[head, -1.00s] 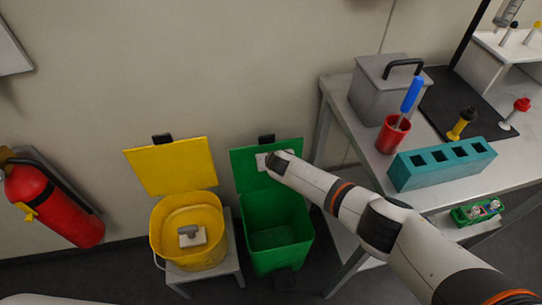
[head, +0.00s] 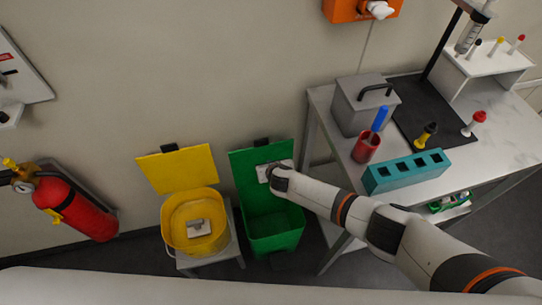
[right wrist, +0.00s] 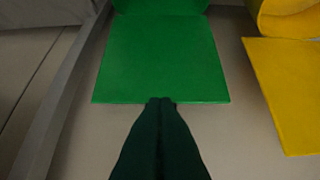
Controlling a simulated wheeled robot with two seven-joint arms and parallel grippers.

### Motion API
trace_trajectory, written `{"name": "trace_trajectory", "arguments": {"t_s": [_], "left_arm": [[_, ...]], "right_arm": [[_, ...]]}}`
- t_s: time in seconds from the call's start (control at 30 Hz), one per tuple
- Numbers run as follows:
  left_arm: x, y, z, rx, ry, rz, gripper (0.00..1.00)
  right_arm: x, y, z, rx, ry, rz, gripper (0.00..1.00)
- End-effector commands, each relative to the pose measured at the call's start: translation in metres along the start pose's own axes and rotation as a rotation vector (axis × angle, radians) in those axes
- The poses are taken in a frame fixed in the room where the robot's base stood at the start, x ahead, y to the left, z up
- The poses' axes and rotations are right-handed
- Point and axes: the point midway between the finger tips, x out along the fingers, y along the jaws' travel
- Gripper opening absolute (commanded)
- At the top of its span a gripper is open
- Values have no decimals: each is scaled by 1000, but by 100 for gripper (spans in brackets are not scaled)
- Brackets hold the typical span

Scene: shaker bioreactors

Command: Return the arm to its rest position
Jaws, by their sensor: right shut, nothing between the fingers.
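My right arm comes in from the right in the head view and reaches over the white table's near side toward the green bin. Its end, with the right gripper (head: 266,172), is in front of the green bin's raised lid; the fingers are mostly hidden there. In the right wrist view the dark fingers of the right gripper (right wrist: 160,101) are together and empty, pointing toward the green lid (right wrist: 160,60). I cannot tell whether they touch it. My left gripper is not in view.
The green bin (head: 275,232) and yellow bin (head: 178,240) stand open by the wall. The white table (head: 497,152) at right holds a teal rack (head: 405,172), red cup (head: 366,149) and grey box (head: 352,112). A fire extinguisher (head: 75,208) is at left.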

Motion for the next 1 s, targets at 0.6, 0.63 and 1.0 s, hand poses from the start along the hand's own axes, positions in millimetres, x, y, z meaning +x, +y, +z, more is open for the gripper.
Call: {"name": "trace_trajectory", "arguments": {"t_s": [0.6, 0.63, 1.0], "left_arm": [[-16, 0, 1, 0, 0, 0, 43], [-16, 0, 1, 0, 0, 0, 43], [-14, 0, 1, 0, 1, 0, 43]], "right_arm": [[-13, 7, 51, 302, -78, 8, 0], [-14, 10, 68, 408, -104, 16, 0], [-78, 58, 334, 1915, -313, 419, 0]]}}
